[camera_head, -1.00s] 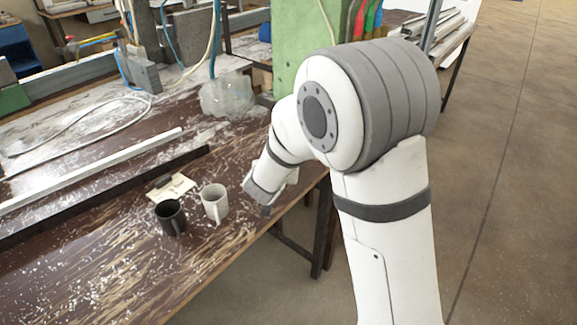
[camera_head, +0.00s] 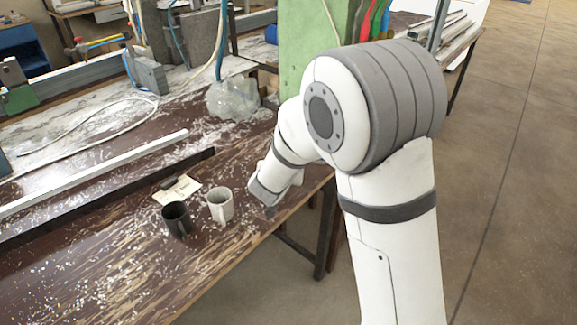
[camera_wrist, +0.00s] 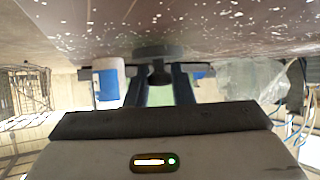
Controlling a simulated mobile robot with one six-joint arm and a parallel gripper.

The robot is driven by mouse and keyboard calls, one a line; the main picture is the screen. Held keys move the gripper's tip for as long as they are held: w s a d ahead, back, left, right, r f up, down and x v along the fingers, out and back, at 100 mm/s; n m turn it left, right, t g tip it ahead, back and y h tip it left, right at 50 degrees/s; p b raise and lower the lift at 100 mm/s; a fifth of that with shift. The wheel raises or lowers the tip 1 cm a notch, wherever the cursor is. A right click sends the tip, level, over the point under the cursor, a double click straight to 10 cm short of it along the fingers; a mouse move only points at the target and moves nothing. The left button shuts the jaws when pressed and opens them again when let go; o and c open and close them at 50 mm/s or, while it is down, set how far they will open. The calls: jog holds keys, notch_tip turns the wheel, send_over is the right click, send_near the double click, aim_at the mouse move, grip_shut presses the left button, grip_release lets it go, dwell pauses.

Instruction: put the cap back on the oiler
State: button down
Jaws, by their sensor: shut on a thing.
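My gripper (camera_wrist: 160,78) is shut on a small dark piece (camera_wrist: 158,72), seen between its two dark blue fingers in the wrist view. The piece appears to be the cap, with a dark disc (camera_wrist: 155,49) at its far side; I cannot tell whether the disc belongs to it. In the head view my gripper (camera_head: 269,208) is low at the bench's front edge, right of the white mug, and its fingertips are hard to make out. I cannot clearly identify the oiler in either view. A white and blue shape (camera_wrist: 108,78) shows left of the fingers.
A white mug (camera_head: 220,206) and a black mug (camera_head: 176,220) stand left of my gripper on the bench (camera_head: 130,265). A clipboard with paper (camera_head: 178,190) and long profiles (camera_head: 95,175) lie behind them. A clear plastic bag (camera_head: 233,98) and green column (camera_head: 308,45) are farther back.

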jog(key=shift+r+p, duration=2.3)
jog(key=shift+r, duration=0.25)
